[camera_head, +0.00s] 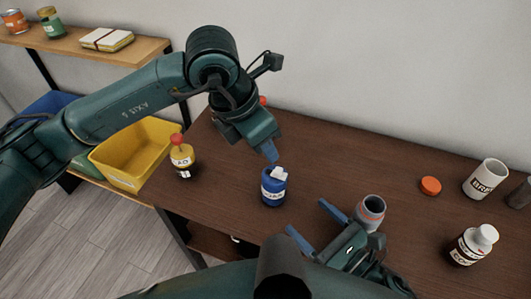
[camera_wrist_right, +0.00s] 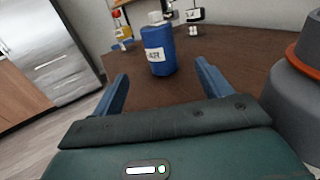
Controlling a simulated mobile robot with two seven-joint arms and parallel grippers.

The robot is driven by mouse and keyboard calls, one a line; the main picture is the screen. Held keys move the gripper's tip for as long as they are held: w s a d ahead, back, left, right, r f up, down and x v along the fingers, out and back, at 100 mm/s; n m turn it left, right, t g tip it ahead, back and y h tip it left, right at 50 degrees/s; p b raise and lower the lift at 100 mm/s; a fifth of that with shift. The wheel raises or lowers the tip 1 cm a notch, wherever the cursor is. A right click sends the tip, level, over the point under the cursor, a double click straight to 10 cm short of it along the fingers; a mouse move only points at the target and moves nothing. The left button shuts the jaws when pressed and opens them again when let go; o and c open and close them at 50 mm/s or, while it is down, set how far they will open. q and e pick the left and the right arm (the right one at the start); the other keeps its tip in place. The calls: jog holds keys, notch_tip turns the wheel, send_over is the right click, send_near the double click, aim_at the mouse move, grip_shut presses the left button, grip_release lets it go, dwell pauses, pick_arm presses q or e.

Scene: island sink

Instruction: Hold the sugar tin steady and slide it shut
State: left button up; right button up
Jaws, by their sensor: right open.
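The blue sugar tin (camera_head: 273,192), with a white label ending in "AR", stands upright on the brown table. A white piece shows at its top; I cannot tell how far the lid is shut. The tin also shows in the right wrist view (camera_wrist_right: 158,60), ahead of and between the fingers. My left gripper (camera_head: 268,151) points down just above the tin's top; whether its jaws are open is not clear, nor whether it touches the white piece. My right gripper (camera_head: 313,224) is open and empty, low over the table to the tin's lower right, apart from it.
A grey cup with a red ring (camera_head: 371,208) stands close to my right gripper. A yellow-labelled bottle (camera_head: 182,158) stands left of the tin. An orange lid (camera_head: 431,185), a white mug (camera_head: 486,178) and a white-capped bottle (camera_head: 470,246) are at right. A yellow bin (camera_head: 122,175) is beyond the left edge.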

aim_at(273, 183)
jog(key=x, duration=1.3)
jog(key=shift+s, duration=0.1)
jog(key=c, duration=1.1)
dwell(0.6)
